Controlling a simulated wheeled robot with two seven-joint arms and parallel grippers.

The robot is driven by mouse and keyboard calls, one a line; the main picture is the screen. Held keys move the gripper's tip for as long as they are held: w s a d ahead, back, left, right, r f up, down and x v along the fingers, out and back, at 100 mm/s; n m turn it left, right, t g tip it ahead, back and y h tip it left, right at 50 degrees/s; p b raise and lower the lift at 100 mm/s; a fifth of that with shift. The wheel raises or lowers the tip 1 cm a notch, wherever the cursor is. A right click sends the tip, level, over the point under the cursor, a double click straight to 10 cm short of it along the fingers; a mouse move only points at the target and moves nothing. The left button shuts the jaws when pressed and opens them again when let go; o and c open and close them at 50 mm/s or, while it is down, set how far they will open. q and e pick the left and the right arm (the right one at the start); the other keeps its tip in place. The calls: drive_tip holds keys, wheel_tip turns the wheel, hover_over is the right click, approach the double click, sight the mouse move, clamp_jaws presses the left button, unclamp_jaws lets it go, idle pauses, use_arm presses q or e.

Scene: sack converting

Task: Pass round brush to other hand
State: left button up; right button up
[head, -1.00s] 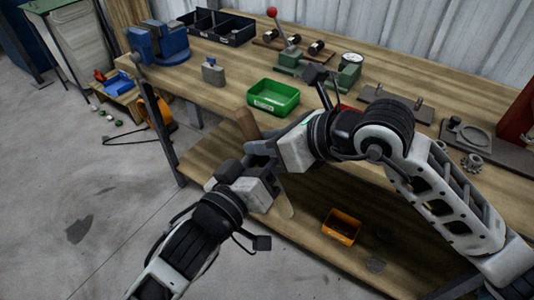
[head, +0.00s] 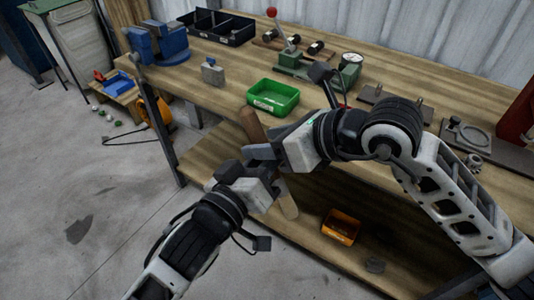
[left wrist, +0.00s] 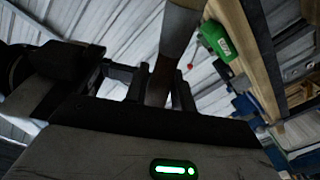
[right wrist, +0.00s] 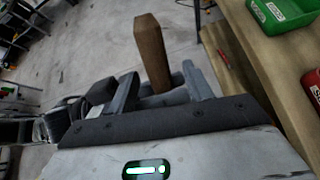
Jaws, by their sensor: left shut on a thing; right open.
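The round brush (head: 252,125) is held slantwise in front of the bench, its brown wooden end up and a pale end below. My left gripper (head: 266,174) is shut on its middle; the left wrist view shows the brush (left wrist: 180,30) between the fingers (left wrist: 158,88). My right gripper (head: 260,152) is just above the left one, beside the brown part. In the right wrist view its fingers (right wrist: 160,88) stand apart, with the brown end (right wrist: 151,50) rising between or just beyond them. Whether they touch it is hard to tell.
A green bin (head: 273,97) stands on the workbench (head: 225,90) behind the grippers. An orange bin (head: 341,227) sits on the lower shelf. A blue vise (head: 160,45), a black tray (head: 216,27) and a green lever press (head: 292,60) stand further back.

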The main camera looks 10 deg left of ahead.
drive_tip(key=v, duration=1)
drive_tip(key=s+a+r+m+g+y, duration=0.2)
drive_tip(key=s+a+r+m+y, duration=0.15)
drive_tip(key=m+y, duration=0.5)
drive_tip(key=w+d+f+m+t+h, duration=0.3)
drive_tip(key=d+f+m+t+h, duration=0.35)
drive_tip(key=m, duration=0.65)
drive_tip(key=w+d+f+m+t+h, duration=0.45)
drive_tip(key=f+m+t, duration=0.35)
drive_tip(key=m, duration=0.6)
drive_tip(key=s+d+f+m+g+h, duration=0.2)
drive_tip(key=s+f, duration=0.4)
drive_tip(key=f, duration=0.4)
drive_tip(key=s+d+f+m+g+h, duration=0.2)
drive_tip(key=s+f+m+g, duration=0.3)
drive_tip(key=f, duration=0.6)
drive_tip(key=shift+s+f+m+h, duration=0.25)
drive_tip(key=shift+s+m+h, duration=0.45)
drive_tip(key=shift+m, duration=0.25)
